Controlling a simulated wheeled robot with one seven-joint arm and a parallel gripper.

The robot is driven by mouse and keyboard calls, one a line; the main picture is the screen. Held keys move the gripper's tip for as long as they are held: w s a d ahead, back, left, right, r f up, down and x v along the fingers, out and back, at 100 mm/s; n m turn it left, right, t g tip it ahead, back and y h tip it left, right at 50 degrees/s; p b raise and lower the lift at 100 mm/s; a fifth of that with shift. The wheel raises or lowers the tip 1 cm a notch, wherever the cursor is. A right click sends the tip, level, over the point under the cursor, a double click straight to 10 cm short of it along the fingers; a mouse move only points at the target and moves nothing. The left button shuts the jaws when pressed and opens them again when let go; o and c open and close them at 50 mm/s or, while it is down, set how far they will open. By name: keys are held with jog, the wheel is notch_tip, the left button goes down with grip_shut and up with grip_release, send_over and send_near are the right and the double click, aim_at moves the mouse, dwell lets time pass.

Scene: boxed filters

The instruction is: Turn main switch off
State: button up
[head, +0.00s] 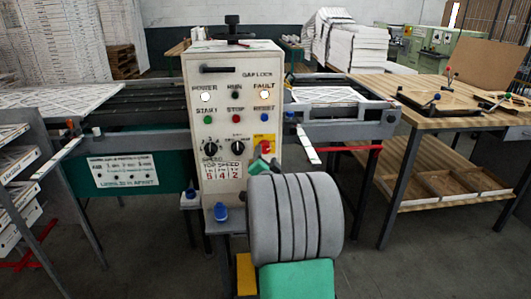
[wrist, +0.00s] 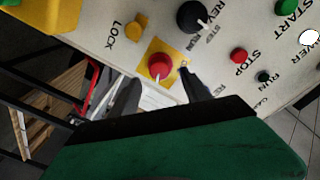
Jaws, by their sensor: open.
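The main switch appears to be the red knob (head: 265,147) on a yellow plate (head: 264,138), low on the right of the cream control panel (head: 235,110). It also shows in the wrist view as a red knob (wrist: 160,66) on its yellow plate (wrist: 162,51). My gripper (wrist: 160,88) is open and empty, with one dark finger on either side of the knob's near end in that picture. I cannot tell whether a finger touches it. In the head view my grey and green arm hides most of the gripper, just below the switch.
A wooden workbench (head: 440,88) stands right. A conveyor table (head: 120,105) runs left.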

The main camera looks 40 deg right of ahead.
aim_at(265, 150)
jog(key=x, duration=0.4)
jog(key=shift+w+d, duration=0.1)
jog(key=shift+w, duration=0.1)
jog(key=shift+c, duration=0.4)
grip_shut()
